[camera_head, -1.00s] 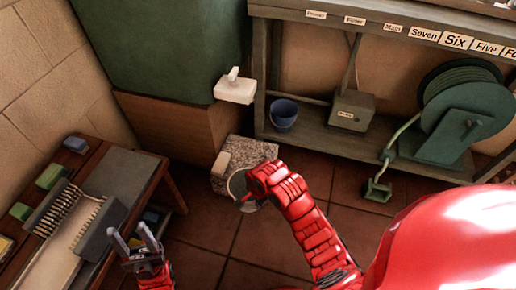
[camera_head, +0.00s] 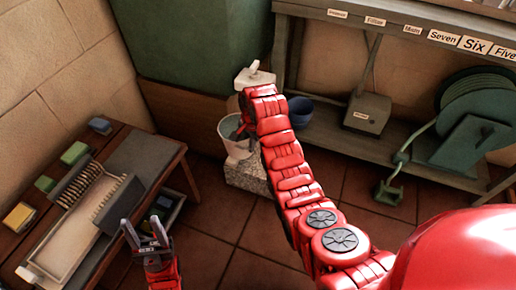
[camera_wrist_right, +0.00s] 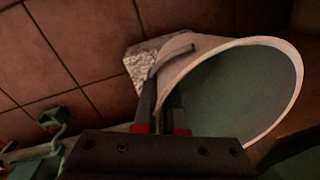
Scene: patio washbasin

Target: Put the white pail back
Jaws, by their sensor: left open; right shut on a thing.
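The white pail (camera_head: 234,155) is in the head view, in front of the wooden base and over the speckled stone slab (camera_head: 247,180). My right gripper (camera_head: 243,128) is shut on the pail at its rim; my red arm partly covers this. In the right wrist view, the dark fingers (camera_wrist_right: 162,116) are at the near side of the pail (camera_wrist_right: 215,52), whose wide mouth faces the camera. The slab (camera_wrist_right: 138,70) shows beyond it. I cannot tell whether the pail touches the slab. My left gripper (camera_head: 145,230) is open and empty beside the low table.
A low table (camera_head: 140,155) with brushes and colored blocks stands left. A shelf unit (camera_head: 335,132) at right holds a dark blue pot (camera_head: 300,110), a grey box (camera_head: 366,112) and a green hose reel (camera_head: 475,125). A white fixture (camera_head: 258,77) juts above the pail. Tiled floor is open in front.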

